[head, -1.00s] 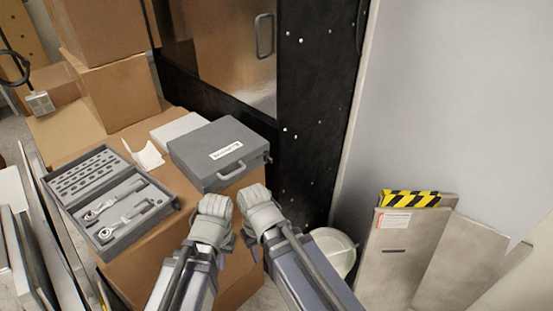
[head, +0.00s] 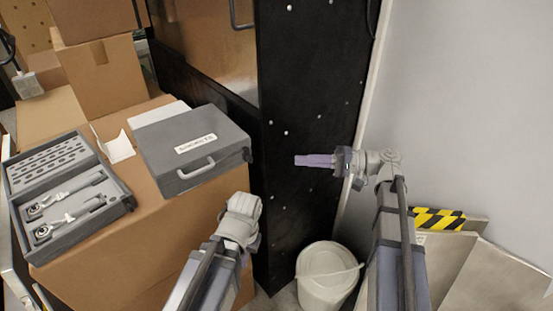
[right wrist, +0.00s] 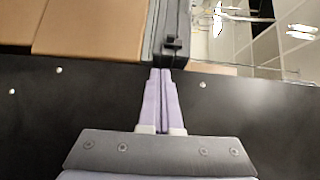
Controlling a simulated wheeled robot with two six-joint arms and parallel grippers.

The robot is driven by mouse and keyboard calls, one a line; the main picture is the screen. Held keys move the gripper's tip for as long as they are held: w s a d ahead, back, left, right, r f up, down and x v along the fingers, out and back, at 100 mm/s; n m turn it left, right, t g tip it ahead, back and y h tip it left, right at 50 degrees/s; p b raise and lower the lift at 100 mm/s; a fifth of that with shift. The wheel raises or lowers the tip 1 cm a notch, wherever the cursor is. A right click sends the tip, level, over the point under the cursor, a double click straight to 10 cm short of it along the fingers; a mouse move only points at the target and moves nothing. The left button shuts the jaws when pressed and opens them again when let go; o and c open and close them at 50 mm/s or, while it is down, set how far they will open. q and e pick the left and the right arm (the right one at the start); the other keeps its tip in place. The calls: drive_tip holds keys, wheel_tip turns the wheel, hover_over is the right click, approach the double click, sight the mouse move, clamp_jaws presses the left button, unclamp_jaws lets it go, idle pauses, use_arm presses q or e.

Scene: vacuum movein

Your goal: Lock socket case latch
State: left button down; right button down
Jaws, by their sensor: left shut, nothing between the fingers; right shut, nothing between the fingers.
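The closed grey socket case (head: 225,135) lies flat on a cardboard box, with a white label on its lid and a handle (head: 196,170) on its near side. In the right wrist view, the case's narrow side (right wrist: 160,35) shows a small dark latch-like part (right wrist: 173,42) just beyond my fingertips; whether it is locked I cannot tell. My right gripper (head: 298,160) is shut and empty, its purple fingers pointing left towards the case, with a gap between. My left gripper (head: 243,207) is empty in front of the box, right of the handle; its fingers are hidden by the wrist.
An open tool case (head: 75,235) with ratchets lies left of the closed case. The cardboard box (head: 165,235) bears both. A black cabinet side (head: 310,75) stands close behind my right gripper. A white bucket (head: 325,290) stands on the floor, and boards lean at the right.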

drive_tip(key=shift+w+d+r+t+y, duration=0.15)
drive_tip(key=shift+w+d+r+y, duration=0.1)
drive_tip(key=shift+d, duration=0.3)
drive_tip(key=shift+w+d+r+t+y, duration=0.15)
drive_tip(key=shift+w+d+r, duration=0.1)
drive_tip(key=shift+d, duration=0.25)
approach(249, 156)
drive_tip(key=w+a, duration=0.2)
drive_tip(key=w, duration=0.2)
drive_tip(key=a, duration=0.1)
drive_tip(key=s+a+f, duration=0.1)
drive_tip(key=shift+s+a, duration=0.2)
drive_tip(key=shift+a, duration=0.2)
drive_tip(key=shift+s+a, duration=0.25)
drive_tip(key=shift+a, duration=0.25)
drive_tip(key=s+a, duration=0.1)
drive_tip(key=a, duration=0.1)
drive_tip(key=shift+s+a, duration=0.4)
